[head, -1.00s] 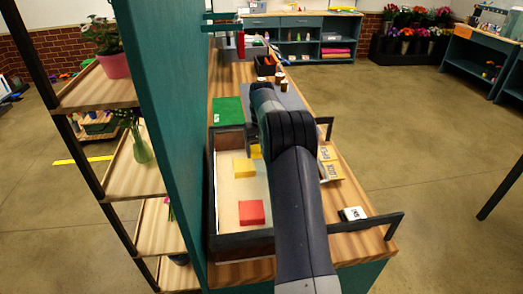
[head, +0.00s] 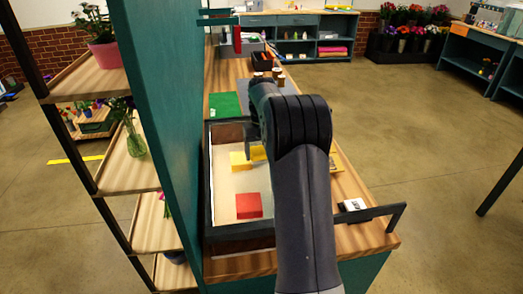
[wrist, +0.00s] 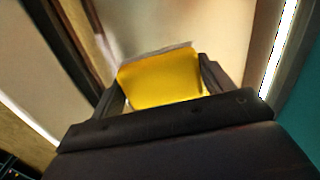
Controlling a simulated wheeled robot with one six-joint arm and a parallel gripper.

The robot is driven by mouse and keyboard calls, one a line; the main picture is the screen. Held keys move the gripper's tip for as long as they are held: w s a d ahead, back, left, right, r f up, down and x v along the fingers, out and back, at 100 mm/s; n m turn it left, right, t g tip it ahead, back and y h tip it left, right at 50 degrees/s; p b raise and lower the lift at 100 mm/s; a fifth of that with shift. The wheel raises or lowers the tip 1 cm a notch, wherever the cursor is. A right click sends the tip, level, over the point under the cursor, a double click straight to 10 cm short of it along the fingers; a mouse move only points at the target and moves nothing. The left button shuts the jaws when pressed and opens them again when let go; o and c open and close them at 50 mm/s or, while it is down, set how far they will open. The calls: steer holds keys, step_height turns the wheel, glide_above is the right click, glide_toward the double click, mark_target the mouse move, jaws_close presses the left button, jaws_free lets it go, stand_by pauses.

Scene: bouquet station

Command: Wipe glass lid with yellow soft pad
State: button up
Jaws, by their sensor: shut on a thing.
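My gripper (head: 257,150) is shut on a yellow soft pad (wrist: 163,80), which fills the space between the two fingers in the wrist view. In the head view, the pad (head: 259,154) shows only in part beside my arm, over the right part of a dark-framed box. The glass lid (head: 228,186) appears as a clear pane within this dark frame. Through it or inside it lie a red block (head: 248,205) and another yellow block (head: 238,161). My arm hides the frame's right side. I cannot tell whether the pad touches the glass.
A teal upright panel (head: 160,130) stands close on the left. A dark handle bar (head: 375,213) juts out at the right. A white labelled block (head: 355,204) lies near it. A green mat (head: 224,105) and small brown jars (head: 277,74) are farther back.

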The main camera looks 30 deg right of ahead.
mark_target(266, 172)
steer(key=shift+s+a+b, duration=0.3)
steer(key=shift+s+b, duration=0.15)
steer(key=shift+s, duration=0.65)
steer(key=shift+s+a+b, duration=0.35)
steer(key=shift+s+b, duration=0.05)
steer(key=shift+s, duration=0.65)
steer(key=shift+s+a+b, duration=0.3)
steer(key=shift+s+b, duration=0.15)
steer(key=shift+s, duration=0.65)
step_height(266, 172, up, 6)
steer(key=p, duration=0.5)
steer(key=shift+p, duration=0.4)
step_height(266, 172, up, 3)
steer(key=p, duration=0.2)
steer(key=shift+p, duration=0.3)
steer(key=shift+f, duration=0.1)
